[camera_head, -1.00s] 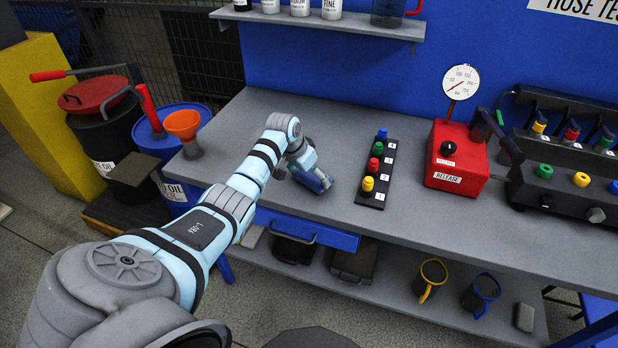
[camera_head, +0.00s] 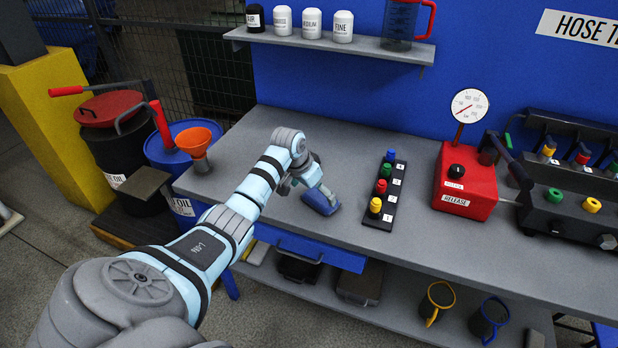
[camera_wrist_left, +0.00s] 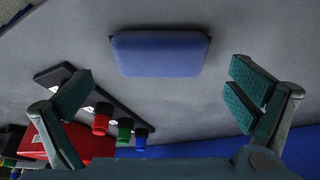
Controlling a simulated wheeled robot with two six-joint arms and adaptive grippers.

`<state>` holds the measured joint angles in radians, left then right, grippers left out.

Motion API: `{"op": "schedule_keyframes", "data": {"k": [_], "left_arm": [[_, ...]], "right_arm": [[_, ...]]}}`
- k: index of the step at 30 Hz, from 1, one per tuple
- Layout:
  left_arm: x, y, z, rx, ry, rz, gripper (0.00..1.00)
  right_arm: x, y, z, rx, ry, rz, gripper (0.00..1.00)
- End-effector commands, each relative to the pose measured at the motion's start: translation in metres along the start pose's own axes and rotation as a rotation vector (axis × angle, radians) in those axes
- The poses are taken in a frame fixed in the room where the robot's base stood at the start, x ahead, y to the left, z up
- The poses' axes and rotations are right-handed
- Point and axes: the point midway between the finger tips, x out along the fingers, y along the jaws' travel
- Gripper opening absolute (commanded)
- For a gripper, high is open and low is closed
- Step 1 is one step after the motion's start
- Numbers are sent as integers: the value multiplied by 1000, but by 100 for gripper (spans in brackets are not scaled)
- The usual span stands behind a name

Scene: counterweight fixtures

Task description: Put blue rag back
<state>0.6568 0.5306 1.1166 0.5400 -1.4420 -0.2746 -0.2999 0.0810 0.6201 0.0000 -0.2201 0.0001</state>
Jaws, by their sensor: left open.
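The blue rag (camera_head: 321,202) is a folded, rounded block lying on the grey workbench (camera_head: 440,250), left of the black button strip. It also shows in the left wrist view (camera_wrist_left: 159,54), ahead of and between the fingers. My left gripper (camera_head: 308,188) is just above and beside the rag in the head view. In the left wrist view the left gripper (camera_wrist_left: 160,100) has its green-padded fingers spread wide with nothing between them. The rag lies apart from both finger pads. My right gripper is not in view.
A black strip with coloured knobs (camera_head: 384,190) stands right of the rag. Further right are a red gauge box (camera_head: 463,190) and a black valve panel (camera_head: 570,195). An orange funnel (camera_head: 194,142) sits at the left end. Mugs and black containers are on the lower shelf.

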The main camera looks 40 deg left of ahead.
Motion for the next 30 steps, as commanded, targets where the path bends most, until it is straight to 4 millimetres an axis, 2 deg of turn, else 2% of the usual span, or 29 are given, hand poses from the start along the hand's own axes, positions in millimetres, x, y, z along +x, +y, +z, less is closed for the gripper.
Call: {"op": "schedule_keyframes", "data": {"k": [1, 3, 6, 10, 27, 30], "left_arm": [[-19, -2, -3, 3, 4, -4, 100], [-40, -2, -2, 3, 3, -5, 100], [-64, -1, -2, 2, 3, -3, 100], [-81, 0, -1, 1, 1, -1, 100], [-84, 0, 0, 0, 0, 0, 100], [-73, 11, 11, 20, -15, -5, 100]], "right_arm": [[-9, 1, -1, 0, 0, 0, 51], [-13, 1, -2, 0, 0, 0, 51], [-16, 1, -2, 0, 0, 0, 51], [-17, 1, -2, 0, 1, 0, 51], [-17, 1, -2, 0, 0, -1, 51], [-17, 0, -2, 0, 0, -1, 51]]}}
